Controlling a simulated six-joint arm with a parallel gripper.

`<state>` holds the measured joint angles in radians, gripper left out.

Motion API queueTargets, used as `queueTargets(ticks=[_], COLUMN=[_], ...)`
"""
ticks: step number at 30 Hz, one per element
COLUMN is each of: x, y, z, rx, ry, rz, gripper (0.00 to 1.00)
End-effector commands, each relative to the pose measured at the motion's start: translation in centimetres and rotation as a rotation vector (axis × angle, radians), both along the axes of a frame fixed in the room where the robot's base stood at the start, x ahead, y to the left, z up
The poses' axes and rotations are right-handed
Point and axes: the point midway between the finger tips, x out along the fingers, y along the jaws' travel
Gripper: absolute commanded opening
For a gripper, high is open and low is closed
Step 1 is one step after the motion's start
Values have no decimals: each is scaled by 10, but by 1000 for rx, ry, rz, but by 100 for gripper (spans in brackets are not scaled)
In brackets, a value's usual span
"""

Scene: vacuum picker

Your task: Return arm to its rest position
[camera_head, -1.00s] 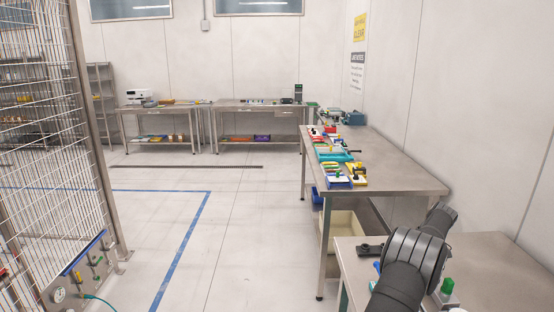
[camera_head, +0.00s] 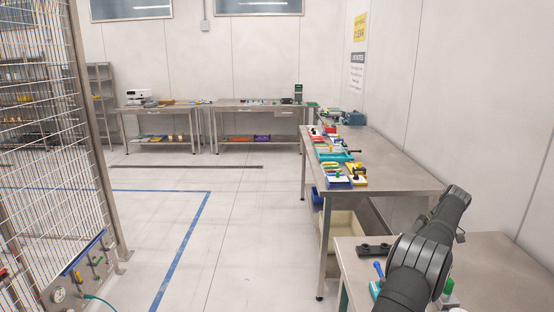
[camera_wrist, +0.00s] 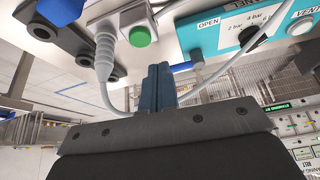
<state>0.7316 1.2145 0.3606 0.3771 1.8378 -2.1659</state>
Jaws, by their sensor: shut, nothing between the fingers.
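My arm (camera_head: 420,262) rises over the small near table at the lower right of the head view. Its gripper cannot be made out there. In the wrist view my gripper (camera_wrist: 158,72) shows as two dark blue fingers pressed together with nothing between them. A green button on a grey housing (camera_wrist: 140,36) and a teal panel (camera_wrist: 226,32) with an "OPEN" label lie beyond the fingers. A blue lever (camera_wrist: 198,72) shows beside the panel. The fingers appear apart from all of these, though the depth is hard to tell.
The near table (camera_head: 490,265) also carries a black fixture (camera_head: 374,249), and my arm hides part of it. A longer bench (camera_head: 395,175) with several coloured items stands beyond. A grey cable (camera_wrist: 103,80) hangs in the wrist view. A wire fence (camera_head: 50,130) stands left; the floor between is open.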

Motion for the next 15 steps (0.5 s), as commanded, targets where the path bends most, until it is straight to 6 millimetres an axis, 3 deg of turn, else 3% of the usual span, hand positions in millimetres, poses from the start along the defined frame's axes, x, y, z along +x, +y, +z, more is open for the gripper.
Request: queueTargets(ticks=[12,15], x=[0,-2], y=[33,32], z=[-64,-61], rx=[2,-10], ry=[3,-1], rz=[3,-85], gripper=[0,0])
